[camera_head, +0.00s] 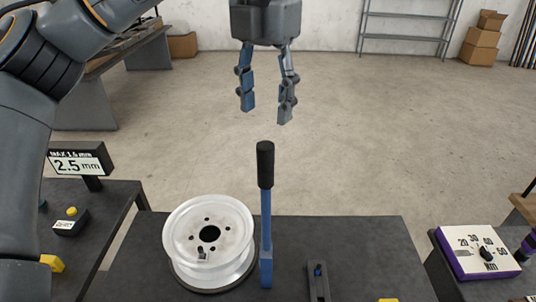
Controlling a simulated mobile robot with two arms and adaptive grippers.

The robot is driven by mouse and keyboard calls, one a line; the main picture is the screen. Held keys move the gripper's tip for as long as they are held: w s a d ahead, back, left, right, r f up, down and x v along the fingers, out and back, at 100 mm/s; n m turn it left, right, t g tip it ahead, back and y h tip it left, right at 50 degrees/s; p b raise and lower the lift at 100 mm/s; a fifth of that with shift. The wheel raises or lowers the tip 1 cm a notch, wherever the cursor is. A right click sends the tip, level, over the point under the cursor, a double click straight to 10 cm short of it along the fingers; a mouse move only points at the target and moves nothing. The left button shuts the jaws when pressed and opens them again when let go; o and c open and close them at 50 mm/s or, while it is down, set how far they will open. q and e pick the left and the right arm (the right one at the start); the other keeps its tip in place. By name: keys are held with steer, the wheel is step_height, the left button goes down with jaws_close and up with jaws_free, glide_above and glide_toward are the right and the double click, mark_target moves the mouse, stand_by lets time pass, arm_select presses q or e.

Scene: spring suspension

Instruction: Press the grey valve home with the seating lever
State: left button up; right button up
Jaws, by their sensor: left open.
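My left gripper (266,114) hangs fingers down at the top middle, open and empty. Its fingertips are apart, above the seating lever and clear of it. The seating lever (266,215) stands upright on the dark table, with a black grip on top and a blue shaft and foot. It is just right of a white wheel rim (176,234) lying flat on a dark round base. A small grey-dark stub, seemingly the valve (201,253), shows on the rim's face near its front; how deep it sits I cannot tell. My right gripper is out of view.
A dark slotted block (318,283) stands on the table (365,245) right of the lever. A sign (80,160) reads "2.5 mm" at left. A dial box (475,254) sits on the right side table. The table's back right is bare.

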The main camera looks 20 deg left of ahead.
mark_target(266, 159)
arm_select(q)
steer(key=f, duration=0.2)
steer(key=f+p, duration=0.1)
steer(key=f, duration=0.2)
steer(key=shift+s+a+f, duration=0.1)
steer(key=shift+s+f, duration=0.1)
steer(key=shift+f, duration=0.1)
steer(key=f, duration=0.1)
steer(key=f+p, duration=0.1)
steer(key=f, duration=0.2)
steer(key=shift+w, duration=0.25)
steer(key=shift+s+f+p, duration=0.1)
steer(key=shift+f+p, duration=0.25)
steer(key=shift+f, duration=0.4)
steer(key=shift+c, duration=0.8)
jaws_close()
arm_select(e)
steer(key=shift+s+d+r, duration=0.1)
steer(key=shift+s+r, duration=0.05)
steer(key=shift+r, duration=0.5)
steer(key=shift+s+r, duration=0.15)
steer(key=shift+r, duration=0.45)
